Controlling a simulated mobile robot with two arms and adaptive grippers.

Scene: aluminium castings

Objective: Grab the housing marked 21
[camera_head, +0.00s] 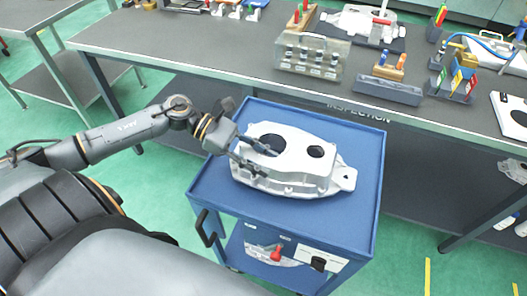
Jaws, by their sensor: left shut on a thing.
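A silver aluminium housing (300,168) with two dark round openings on top rests on the blue cart (355,218). No number is legible on it. My left gripper (256,156) is at the housing's left end, shut on its wall, with one finger over the larger opening and the other along the outer side. The fingers hide part of the left rim. My right gripper is not in view.
The blue cart has a black handle (207,228) at its front left. A long grey workbench (220,52) stands behind it, with a grey block (387,91) and a clear case (311,56) near its edge. Green floor is open at the left.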

